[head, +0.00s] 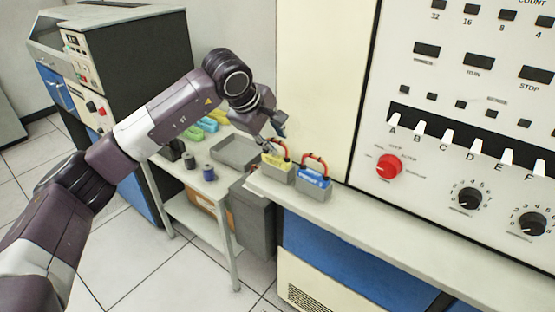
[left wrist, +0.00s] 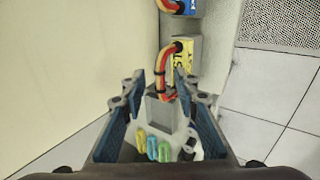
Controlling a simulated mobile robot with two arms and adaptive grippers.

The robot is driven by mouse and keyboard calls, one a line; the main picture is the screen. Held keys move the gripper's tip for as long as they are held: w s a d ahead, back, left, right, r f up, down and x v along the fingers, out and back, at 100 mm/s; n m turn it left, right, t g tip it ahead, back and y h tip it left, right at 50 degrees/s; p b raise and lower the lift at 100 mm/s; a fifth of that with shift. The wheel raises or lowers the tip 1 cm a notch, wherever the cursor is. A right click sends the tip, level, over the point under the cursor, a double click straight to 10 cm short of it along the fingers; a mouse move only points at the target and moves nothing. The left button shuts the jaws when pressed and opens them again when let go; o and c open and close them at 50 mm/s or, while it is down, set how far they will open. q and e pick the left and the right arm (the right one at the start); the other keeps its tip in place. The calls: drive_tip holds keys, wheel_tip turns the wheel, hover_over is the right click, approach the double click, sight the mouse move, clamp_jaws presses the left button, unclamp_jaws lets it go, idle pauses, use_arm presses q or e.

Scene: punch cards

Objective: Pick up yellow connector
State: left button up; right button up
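The yellow connector (head: 277,163) is a grey block with a yellow labelled face and a red cable loop on top. It sits upright at the left end of the console ledge (head: 350,203). My left gripper (head: 277,130) is just above and left of it in the head view. In the left wrist view the gripper (left wrist: 158,82) is open and empty, its fingers spread below the yellow connector (left wrist: 183,60), with the red cable near the left fingertip. A gap in depth is hard to judge. My right gripper is in neither view.
A blue connector (head: 313,180) with a red cable stands close beside it on the right. A small table (head: 206,187) to the left holds a grey tray (head: 234,151), spools and colored pieces. The tall console panel (head: 470,110) rises behind the ledge.

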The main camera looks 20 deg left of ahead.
use_arm(q)
drive_tip(key=shift+w+d+f, duration=0.15)
drive_tip(key=shift+w+f, duration=0.2)
drive_tip(key=shift+f, duration=0.2)
clamp_jaws()
drive_tip(key=shift+r, duration=0.1)
